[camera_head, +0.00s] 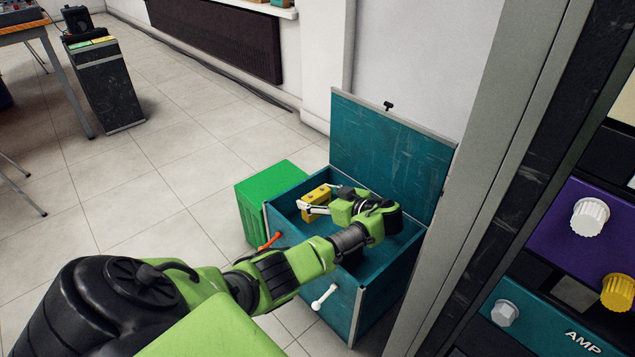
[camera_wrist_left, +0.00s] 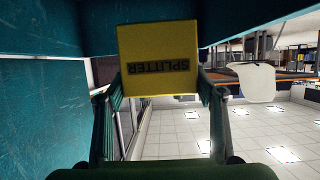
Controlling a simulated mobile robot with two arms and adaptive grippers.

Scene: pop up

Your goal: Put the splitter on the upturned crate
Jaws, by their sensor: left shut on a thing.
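The splitter, a yellow block (camera_head: 316,196), is between the fingers of my left gripper (camera_head: 322,207), just inside the open teal box near its far left corner. In the left wrist view the splitter (camera_wrist_left: 158,50) shows its dark "SPLITTER" lettering upside down, with a finger of my left gripper (camera_wrist_left: 160,100) on each side. The gripper is shut on it. I cannot tell whether the splitter touches the box. The green upturned crate (camera_head: 268,183) stands on the floor against the left of the box. My right gripper is not in view.
The teal box (camera_head: 352,284) has its lid (camera_head: 385,150) raised at the back and handles on its front. A purple and teal panel with knobs (camera_head: 590,215) stands close on the right. A dark bin (camera_head: 108,90) stands far left. The tiled floor (camera_head: 170,170) is clear.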

